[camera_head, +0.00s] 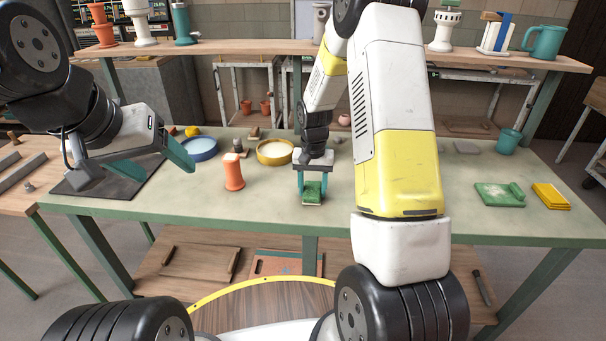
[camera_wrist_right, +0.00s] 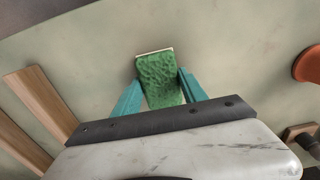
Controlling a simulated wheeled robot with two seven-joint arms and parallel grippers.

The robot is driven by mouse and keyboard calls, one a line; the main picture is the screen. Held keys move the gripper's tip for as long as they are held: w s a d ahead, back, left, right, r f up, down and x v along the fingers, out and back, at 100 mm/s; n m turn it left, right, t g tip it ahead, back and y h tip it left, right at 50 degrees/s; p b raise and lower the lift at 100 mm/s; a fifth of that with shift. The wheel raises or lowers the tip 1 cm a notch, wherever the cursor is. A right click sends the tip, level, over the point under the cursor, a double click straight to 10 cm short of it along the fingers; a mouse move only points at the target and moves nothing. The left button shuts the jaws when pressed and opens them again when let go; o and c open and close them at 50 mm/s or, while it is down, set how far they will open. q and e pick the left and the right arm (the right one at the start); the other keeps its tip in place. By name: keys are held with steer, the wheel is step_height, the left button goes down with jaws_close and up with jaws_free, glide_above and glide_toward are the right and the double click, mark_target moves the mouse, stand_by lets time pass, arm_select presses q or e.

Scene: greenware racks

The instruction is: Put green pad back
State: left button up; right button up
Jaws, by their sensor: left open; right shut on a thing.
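The green pad (camera_head: 313,188) is in my right gripper (camera_head: 312,196), near the front middle of the table. In the right wrist view the green pad (camera_wrist_right: 160,80) shows a rough green face with a pale far edge, between the two teal fingers (camera_wrist_right: 160,90). I cannot tell whether it touches the table. A flat green piece (camera_head: 496,195) with a raised roll along its right side lies at the table's right, beside a yellow pad stack (camera_head: 551,196). My left gripper (camera_head: 158,170) is open and empty over the dark mat at the table's left end.
An orange vessel (camera_head: 234,172) stands left of my right gripper. A blue-rimmed bowl (camera_head: 200,156) and a yellow-rimmed bowl (camera_head: 275,160) are behind it. A teal cup (camera_head: 508,142) stands at the back right. Wooden strips (camera_wrist_right: 40,105) show in the wrist view.

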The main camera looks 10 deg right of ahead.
mark_target(312, 189)
steer(key=shift+f, duration=0.15)
steer(key=o, duration=1.2)
steer(key=s+r+t, duration=0.1)
steer(key=s+r, duration=0.1)
steer(key=r, duration=0.8)
steer(key=s+r, duration=0.3)
steer(key=r, duration=0.7)
steer(key=s+r+n+t, duration=0.1)
steer(key=s+r, duration=0.2)
steer(key=s, duration=0.3)
steer(key=s+a+r+n+t+y, duration=0.1)
steer(key=s+r+t, duration=0.1)
steer(key=s, duration=0.4)
steer(key=s+a+r+n+t+y, duration=0.1)
steer(key=s+r+t, duration=0.1)
steer(key=s+r, duration=0.2)
steer(key=shift+s+a+n, duration=0.1)
steer(key=shift+s+n, duration=0.3)
steer(key=shift+s, duration=1.2)
